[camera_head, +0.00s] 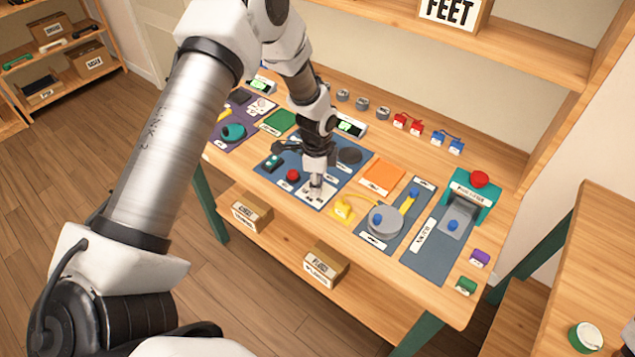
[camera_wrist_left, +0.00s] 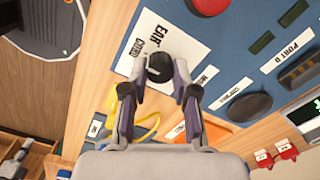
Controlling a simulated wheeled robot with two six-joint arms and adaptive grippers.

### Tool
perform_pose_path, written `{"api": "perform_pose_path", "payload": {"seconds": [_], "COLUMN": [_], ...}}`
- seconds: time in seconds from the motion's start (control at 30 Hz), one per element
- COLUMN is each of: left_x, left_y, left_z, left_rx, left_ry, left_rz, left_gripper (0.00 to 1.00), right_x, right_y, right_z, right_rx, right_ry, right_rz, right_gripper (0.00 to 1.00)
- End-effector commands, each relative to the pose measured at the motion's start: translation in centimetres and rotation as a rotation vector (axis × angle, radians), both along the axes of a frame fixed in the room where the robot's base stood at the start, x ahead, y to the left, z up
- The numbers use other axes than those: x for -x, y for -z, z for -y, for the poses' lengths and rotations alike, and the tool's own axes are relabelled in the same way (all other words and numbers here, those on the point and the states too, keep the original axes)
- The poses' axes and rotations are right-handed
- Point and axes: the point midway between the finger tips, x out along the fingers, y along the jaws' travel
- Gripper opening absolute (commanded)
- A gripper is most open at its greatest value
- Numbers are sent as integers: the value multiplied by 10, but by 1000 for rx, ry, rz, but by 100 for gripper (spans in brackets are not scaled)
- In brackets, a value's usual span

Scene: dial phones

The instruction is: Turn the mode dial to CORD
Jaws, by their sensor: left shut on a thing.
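The mode dial is a small black knob (camera_wrist_left: 160,67) on a white card (camera_wrist_left: 186,27) printed with EAR and CORD, on a blue panel (camera_wrist_left: 232,45). In the left wrist view, my left gripper (camera_wrist_left: 160,82) has its two fingertips on either side of the knob and is shut on it. I cannot tell which word the knob points to. In the head view my left gripper (camera_head: 316,190) reaches down to the white card at the front of the blue panel (camera_head: 335,177), and it hides the knob. My right gripper is not in view.
A red button (camera_head: 293,175) and a dark round disc (camera_head: 349,156) sit on the same panel. A yellow cord piece (camera_head: 344,209), an orange mat (camera_head: 382,176) and a grey round dial (camera_head: 386,222) lie to the right. Red and blue connectors stand along the back.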

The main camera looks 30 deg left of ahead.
Motion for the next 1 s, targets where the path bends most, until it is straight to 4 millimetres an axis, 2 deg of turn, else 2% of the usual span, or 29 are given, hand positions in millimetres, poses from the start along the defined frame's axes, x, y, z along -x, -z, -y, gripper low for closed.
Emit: {"api": "perform_pose_path", "payload": {"seconds": [0.6, 0.63, 0.7, 1.0], "left_x": [-1, -1, -1, -1], "left_y": [-1, -1, -1, -2], "left_z": [-1, -1, -1, 0], "left_rx": [-1, -1, 0, 0], "left_ry": [53, 53, 52, 52], "left_rz": [2, 2, 2, 2], "left_gripper": [0, 32, 54, 54], "right_x": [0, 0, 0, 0], "right_y": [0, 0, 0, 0], "right_z": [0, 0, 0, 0], "right_rx": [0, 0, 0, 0], "right_ry": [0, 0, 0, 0], "right_rz": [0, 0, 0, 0], "right_gripper": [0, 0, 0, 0]}}
